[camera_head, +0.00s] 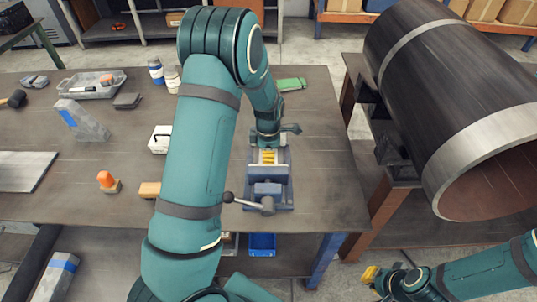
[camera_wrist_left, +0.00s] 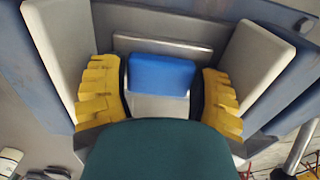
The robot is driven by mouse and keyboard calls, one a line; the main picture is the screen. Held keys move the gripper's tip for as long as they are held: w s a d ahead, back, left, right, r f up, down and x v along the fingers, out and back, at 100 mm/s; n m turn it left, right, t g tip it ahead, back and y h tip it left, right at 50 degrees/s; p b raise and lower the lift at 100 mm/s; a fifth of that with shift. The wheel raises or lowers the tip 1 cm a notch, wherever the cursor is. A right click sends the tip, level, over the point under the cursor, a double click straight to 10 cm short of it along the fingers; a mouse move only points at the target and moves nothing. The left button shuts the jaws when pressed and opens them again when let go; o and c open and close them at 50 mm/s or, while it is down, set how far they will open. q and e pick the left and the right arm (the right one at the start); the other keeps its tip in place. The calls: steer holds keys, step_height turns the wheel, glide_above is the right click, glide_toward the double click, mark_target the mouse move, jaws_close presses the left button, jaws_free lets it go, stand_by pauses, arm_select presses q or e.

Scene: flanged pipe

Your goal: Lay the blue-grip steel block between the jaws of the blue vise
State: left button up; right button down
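The blue vise (camera_head: 267,190) is on the workbench, under my left gripper (camera_head: 268,157), which points down into it. In the left wrist view, the left gripper's yellow fingers (camera_wrist_left: 162,92) lie against both sides of the blue-grip steel block (camera_wrist_left: 161,74). The block is between the vise's two pale jaw plates, with visible gaps to the plates. My fingers and palm hide its lower part, so I cannot tell whether it rests on the vise. My right gripper (camera_head: 370,274) is at the lower right, away from the bench; its finger opening is unclear.
Similar blue-banded blocks stand on the bench at left (camera_head: 82,120) and lie at lower left (camera_head: 58,274). A white box (camera_head: 160,139), wooden block (camera_head: 150,190) and orange-topped item (camera_head: 108,181) sit left of the vise. A large flanged pipe (camera_head: 450,90) occupies the right.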

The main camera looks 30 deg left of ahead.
arm_select(q)
steer(key=o, duration=0.4)
steer(key=shift+r, duration=0.5)
step_height(320, 180, up, 11)
steer(key=shift+r, duration=0.1)
stand_by(0.6)
